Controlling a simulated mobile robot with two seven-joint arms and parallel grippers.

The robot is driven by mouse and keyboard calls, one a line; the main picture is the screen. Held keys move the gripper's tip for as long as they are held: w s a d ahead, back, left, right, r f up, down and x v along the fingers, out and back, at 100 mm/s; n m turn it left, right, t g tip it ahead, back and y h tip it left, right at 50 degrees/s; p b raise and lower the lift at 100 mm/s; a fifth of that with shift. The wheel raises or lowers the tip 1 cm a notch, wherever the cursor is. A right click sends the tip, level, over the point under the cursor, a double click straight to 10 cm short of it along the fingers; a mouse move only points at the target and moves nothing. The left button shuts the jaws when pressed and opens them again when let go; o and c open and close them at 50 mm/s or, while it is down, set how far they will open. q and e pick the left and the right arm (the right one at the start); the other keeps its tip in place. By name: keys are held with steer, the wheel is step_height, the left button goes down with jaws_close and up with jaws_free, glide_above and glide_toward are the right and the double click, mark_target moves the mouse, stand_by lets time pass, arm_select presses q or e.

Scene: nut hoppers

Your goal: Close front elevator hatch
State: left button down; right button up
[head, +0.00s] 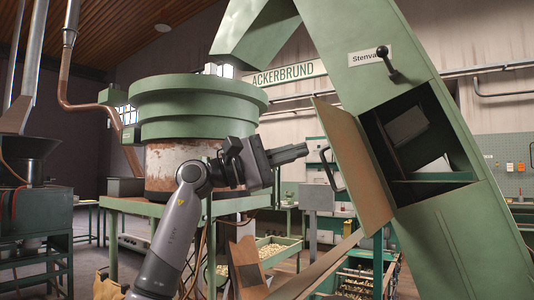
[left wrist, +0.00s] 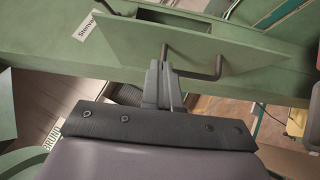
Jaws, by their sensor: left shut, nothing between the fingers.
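The green elevator (head: 440,200) slants up through the right of the head view. Its front hatch (head: 358,175) stands open to the left of the dark opening (head: 405,130); its inner face looks tan. A bent bar handle (head: 332,170) is on the hatch's outer side. My left gripper (head: 306,150) is shut and empty, just left of the handle. In the left wrist view, the hatch (left wrist: 210,45) is a green panel with the dark handle (left wrist: 200,68). The fingertips (left wrist: 163,66) are close to one end of the handle; I cannot tell whether they touch. My right gripper is not in view.
A round green hopper (head: 195,105) on a green stand is behind my left arm. A knob lever (head: 385,60) sticks out above the opening, beside a white label (head: 362,56). Trays of nuts (head: 275,250) are low behind the arm.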

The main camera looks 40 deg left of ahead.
mark_target(328, 139)
arm_select(q)
steer(key=d, duration=0.1)
steer(key=d+r, duration=0.1)
steer(key=d, duration=0.1)
steer(key=shift+s+d+r, duration=0.1)
steer(key=shift+d+r, duration=0.05)
steer(key=shift+d, duration=0.1)
steer(key=shift+d, duration=0.1)
steer(key=shift+d+r, duration=0.1)
